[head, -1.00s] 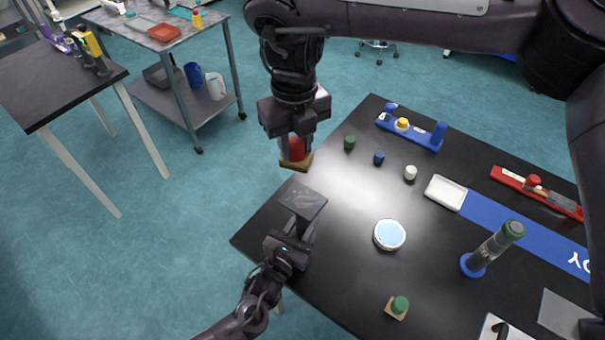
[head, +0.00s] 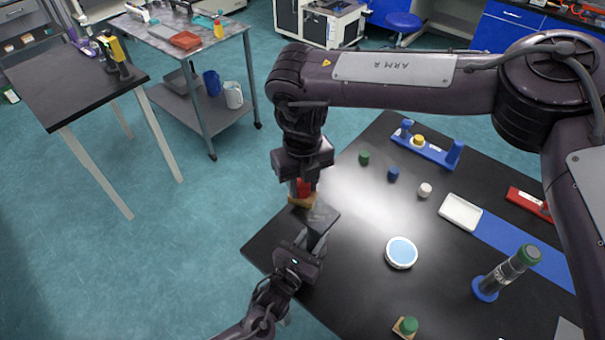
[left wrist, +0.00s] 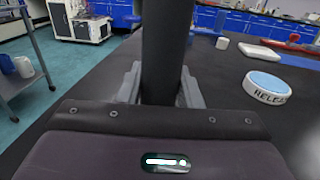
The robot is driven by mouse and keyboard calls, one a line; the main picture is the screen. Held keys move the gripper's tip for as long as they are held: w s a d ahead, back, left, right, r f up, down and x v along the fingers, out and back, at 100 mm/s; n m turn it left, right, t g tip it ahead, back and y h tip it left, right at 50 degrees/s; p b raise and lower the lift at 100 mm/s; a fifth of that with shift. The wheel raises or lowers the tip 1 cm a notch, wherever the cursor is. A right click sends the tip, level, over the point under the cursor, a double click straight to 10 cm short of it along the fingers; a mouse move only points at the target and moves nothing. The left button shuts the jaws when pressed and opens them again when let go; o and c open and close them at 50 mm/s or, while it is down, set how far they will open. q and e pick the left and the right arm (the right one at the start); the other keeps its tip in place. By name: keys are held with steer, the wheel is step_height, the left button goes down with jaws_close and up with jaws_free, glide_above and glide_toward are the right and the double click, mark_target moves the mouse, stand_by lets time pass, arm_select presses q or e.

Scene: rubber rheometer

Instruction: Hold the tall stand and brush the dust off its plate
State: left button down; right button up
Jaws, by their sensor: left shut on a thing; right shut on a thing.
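The tall stand has a dark flat plate (head: 322,216) on top, with faint greyish marks on it. Its dark post (left wrist: 163,45) rises between my left fingers in the left wrist view. My left gripper (head: 304,252) is shut on the post below the plate. My right gripper (head: 303,182) points down and is shut on the brush, which has a red handle (head: 305,187) and a tan wooden lower part (head: 301,201). The brush is at the plate's far left edge; I cannot tell whether its bristles touch. Part of the plate is hidden behind the brush.
A round white piece with a blue top (head: 401,251) lies right of the stand. Small green (head: 364,158), blue (head: 393,174) and white (head: 425,190) pieces stand farther back. A white tray (head: 460,212) and a green-capped tube (head: 508,272) are farther right.

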steer(key=shift+f, duration=0.55)
steer(key=shift+s+d+f, duration=0.1)
steer(key=shift+d+f, duration=0.1)
steer(key=shift+f, duration=0.1)
steer(key=shift+s+d, duration=0.65)
steer(key=shift+d, duration=0.3)
steer(key=shift+s+d, duration=0.7)
steer(key=shift+d, duration=0.2)
steer(key=shift+s+d, duration=0.65)
steer(key=shift+d, duration=0.3)
steer(key=shift+w+a, duration=0.15)
steer(key=shift+a, duration=0.1)
steer(key=shift+w+a, duration=0.65)
steer(key=shift+a, duration=0.25)
steer(key=shift+w+a, duration=0.6)
steer(key=shift+a, duration=0.3)
steer(key=shift+w+a, duration=0.65)
steer(key=shift+a, duration=0.25)
step_height(320, 180, up, 2)
steer(key=shift+w+a, duration=0.1)
steer(key=shift+w, duration=0.05)
steer(key=shift+r, duration=3)
